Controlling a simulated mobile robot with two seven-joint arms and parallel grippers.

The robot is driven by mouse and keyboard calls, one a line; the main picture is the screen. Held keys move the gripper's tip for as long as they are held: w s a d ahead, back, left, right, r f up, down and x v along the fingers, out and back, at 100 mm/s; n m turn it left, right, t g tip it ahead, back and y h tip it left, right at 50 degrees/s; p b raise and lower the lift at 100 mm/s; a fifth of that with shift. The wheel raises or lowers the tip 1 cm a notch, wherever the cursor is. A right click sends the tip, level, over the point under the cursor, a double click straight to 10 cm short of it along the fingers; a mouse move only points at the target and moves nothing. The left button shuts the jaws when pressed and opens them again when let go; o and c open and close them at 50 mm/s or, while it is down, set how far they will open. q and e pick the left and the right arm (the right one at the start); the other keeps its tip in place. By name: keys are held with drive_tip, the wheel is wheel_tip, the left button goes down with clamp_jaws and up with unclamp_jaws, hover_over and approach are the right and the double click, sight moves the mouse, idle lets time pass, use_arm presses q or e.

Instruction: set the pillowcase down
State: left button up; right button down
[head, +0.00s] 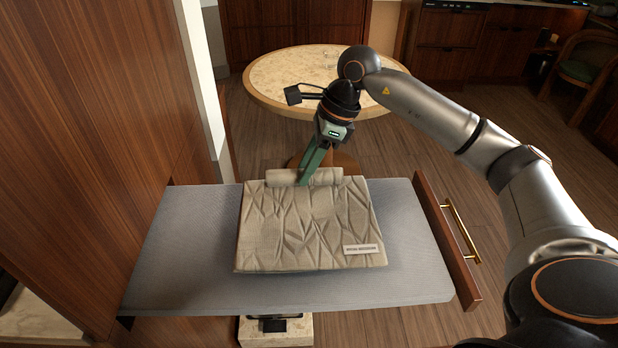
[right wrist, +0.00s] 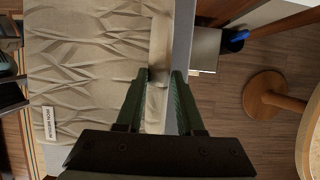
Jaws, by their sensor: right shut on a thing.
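The pillowcase (head: 305,230) is a beige, wrinkled, folded cloth with a small white label near its front right corner. It lies flat over the grey surface of the pulled-out drawer (head: 180,260); whether it touches that surface fully I cannot tell. My right gripper (head: 305,180) reaches down from the far side and is shut on the rolled far edge of the pillowcase. The right wrist view shows the green fingers (right wrist: 161,78) on either side of that rolled edge, with the pillowcase (right wrist: 85,60) spreading to the left. My left gripper is not in view.
A wooden drawer front with a brass handle (head: 460,230) bounds the grey surface on the right. A tall wooden panel (head: 100,100) stands close on the left. A round table (head: 290,75) is behind. Bare grey surface shows left, right and in front of the pillowcase.

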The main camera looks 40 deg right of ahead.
drive_tip(key=shift+d+f, duration=0.15)
drive_tip(key=shift+f, duration=0.75)
drive_tip(key=shift+d+f, duration=0.1)
drive_tip(key=shift+f, duration=0.8)
drive_tip(key=shift+f, duration=0.1)
drive_tip(key=c, duration=0.5)
unclamp_jaws()
drive_tip(key=shift+p, duration=0.3)
drive_tip(key=v, duration=1.2)
drive_tip(key=shift+b, duration=0.35)
